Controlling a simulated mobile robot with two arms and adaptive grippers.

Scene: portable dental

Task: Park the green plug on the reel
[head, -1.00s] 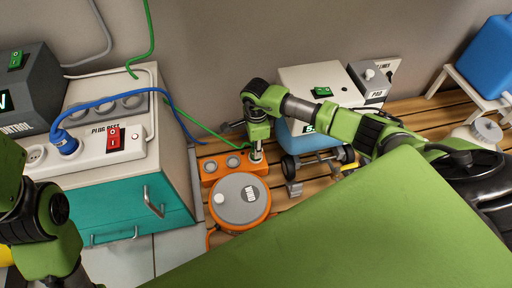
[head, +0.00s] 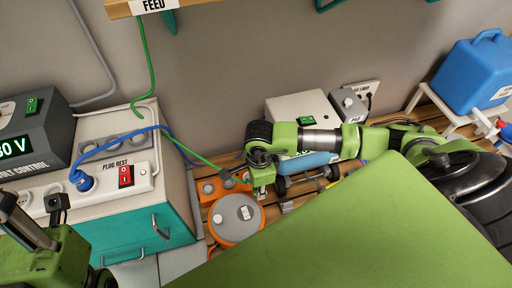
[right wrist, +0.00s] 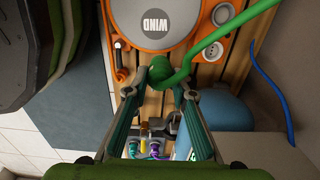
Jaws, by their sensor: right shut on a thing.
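The orange reel (head: 211,222) with its grey WIND disc stands on the wooden slats. Its socket panel (right wrist: 222,14) has round grey sockets. My right gripper (head: 262,193) is shut on the green plug, just off the panel's right end in the head view. The plug (right wrist: 166,72) shows between the fingertips in the right wrist view. Its green cable (right wrist: 235,33) runs off to the upper right, across the panel's corner. The plug's lower end is hidden, and so is part of the panel. My left gripper (head: 40,212) is partly in view at the lower left; its fingertips are unclear.
A cabinet (head: 130,228) on the left bears a PLUG REST strip with a blue plug (head: 82,180). A white box unit (head: 300,108) stands behind my right arm. Bare slats lie beside the reel.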

